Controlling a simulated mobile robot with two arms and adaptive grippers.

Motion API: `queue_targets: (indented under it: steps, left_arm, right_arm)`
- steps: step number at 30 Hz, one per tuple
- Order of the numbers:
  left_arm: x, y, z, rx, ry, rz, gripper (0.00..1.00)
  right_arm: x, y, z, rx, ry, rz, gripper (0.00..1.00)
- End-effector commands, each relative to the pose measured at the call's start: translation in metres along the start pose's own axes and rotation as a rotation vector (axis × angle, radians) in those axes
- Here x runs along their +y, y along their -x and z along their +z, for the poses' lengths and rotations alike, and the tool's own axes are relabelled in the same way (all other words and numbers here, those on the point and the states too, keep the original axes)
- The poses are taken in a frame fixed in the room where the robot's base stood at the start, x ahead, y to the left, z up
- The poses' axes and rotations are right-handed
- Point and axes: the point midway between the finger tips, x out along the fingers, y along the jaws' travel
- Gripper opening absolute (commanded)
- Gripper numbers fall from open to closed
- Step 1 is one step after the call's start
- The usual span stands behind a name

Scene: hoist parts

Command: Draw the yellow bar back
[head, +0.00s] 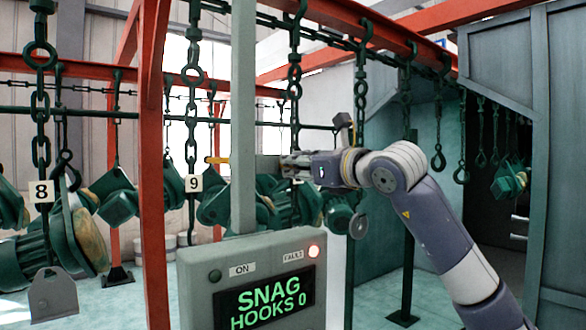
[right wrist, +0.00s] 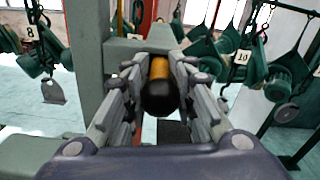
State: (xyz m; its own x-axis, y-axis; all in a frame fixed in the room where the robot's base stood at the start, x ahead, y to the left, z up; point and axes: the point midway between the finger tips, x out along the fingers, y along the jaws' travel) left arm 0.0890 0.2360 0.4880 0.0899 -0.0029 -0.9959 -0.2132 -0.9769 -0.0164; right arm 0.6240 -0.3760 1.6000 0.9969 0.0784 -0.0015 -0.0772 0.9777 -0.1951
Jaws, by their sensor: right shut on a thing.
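The yellow bar (right wrist: 159,68) ends in a black knob in the right wrist view, lying between the fingers of my right gripper (right wrist: 160,95). In the head view a short yellow length of the bar (head: 217,160) shows at the left of the grey-green post (head: 243,120). My right gripper (head: 288,163) reaches in from the right side of that post and is shut on the bar. The bar's middle is hidden behind or within the post in the head view. My left gripper is not in view.
Chains with hooks and green parts hang from the red frame (head: 152,150) behind. Number tags 8 (head: 41,191) and 9 (head: 193,183) hang at the left.

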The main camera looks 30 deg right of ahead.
Motion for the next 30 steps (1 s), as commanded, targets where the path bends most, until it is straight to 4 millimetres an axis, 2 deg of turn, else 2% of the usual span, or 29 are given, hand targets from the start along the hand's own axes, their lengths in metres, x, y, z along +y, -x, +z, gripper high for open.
queue_targets:
  steps: [1, 5, 9, 18, 24, 30]
  left_arm:
    - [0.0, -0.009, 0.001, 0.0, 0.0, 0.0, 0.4]
    - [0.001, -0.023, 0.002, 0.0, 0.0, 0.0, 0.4]
    - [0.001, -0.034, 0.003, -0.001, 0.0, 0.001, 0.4]
    - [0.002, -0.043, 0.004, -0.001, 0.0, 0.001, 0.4]
    - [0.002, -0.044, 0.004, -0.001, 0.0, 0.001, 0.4]
    - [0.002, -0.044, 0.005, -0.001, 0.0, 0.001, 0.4]
  right_arm:
    - [0.0, 0.01, -0.004, -0.003, 0.001, -0.002, 0.0]
    - [0.0, 0.041, -0.005, -0.004, 0.001, -0.003, 0.0]
    - [0.0, 0.081, -0.004, -0.004, 0.003, -0.004, 0.0]
    - [0.0, 0.154, -0.001, -0.002, 0.003, -0.003, 0.0]
    - [0.0, 0.181, -0.001, 0.001, 0.001, -0.001, 0.0]
    - [0.0, 0.19, -0.001, 0.001, 0.0, 0.0, 0.0]
